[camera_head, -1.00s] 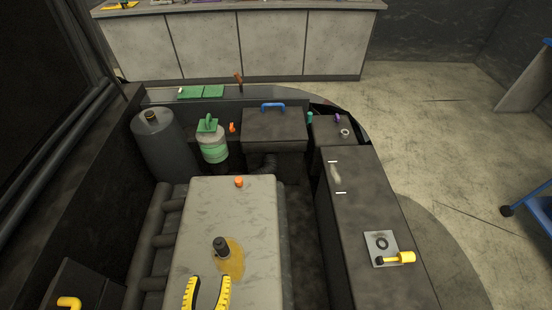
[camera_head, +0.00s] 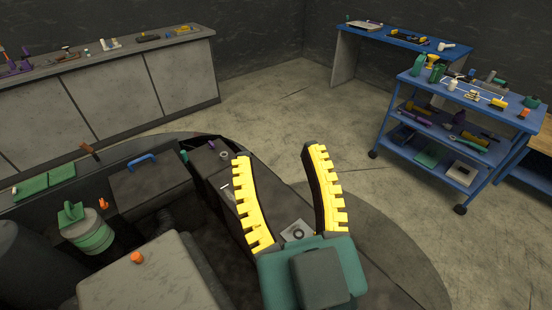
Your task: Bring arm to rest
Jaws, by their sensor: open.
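My gripper (camera_head: 281,157) shows at the lower middle of the head view, its two yellow-toothed fingers spread wide with nothing between them. It is raised in front of the dark bench on the right of the engine bay. The green wrist body (camera_head: 280,278) is at the bottom of the view. The fingers and wrist hide part of the bench top. A metal plate with a ring (camera_head: 297,231) shows partly between the fingers, behind them.
The grey engine block (camera_head: 150,280) with an orange cap (camera_head: 136,257) is at lower left. A green-topped reservoir (camera_head: 88,232) stands beside it. A blue tool cart (camera_head: 455,135) stands at right, a grey counter (camera_head: 120,95) at back left. The floor between them is clear.

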